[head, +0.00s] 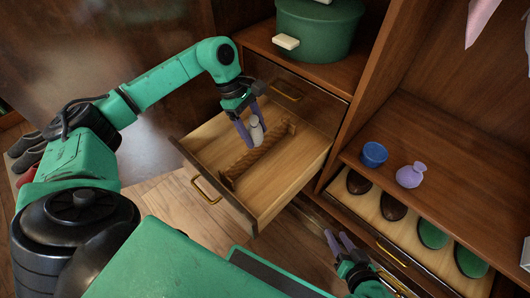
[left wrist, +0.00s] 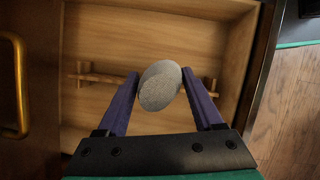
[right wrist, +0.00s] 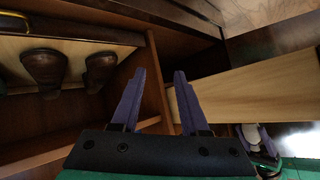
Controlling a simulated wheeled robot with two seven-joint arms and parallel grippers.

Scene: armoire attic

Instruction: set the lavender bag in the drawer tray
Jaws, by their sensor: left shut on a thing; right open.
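The lavender bag (head: 411,175), a small pale purple pouch with a gathered neck, stands on the wooden shelf at the right in the head view. The open drawer (head: 285,175) has a light wooden floor and a dark twisted bar (head: 246,160) across it. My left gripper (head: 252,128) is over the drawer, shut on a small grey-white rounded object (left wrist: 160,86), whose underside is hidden. My right gripper (head: 340,240) is open and empty, low in front of the cabinet, below and left of the bag. It also shows in the right wrist view (right wrist: 160,76).
A blue cup (head: 374,154) stands just left of the bag. Below that shelf, a pulled-out tray (head: 410,222) holds dark brown and green shoe-like shapes. An upright panel divides the drawer side from the shelf.

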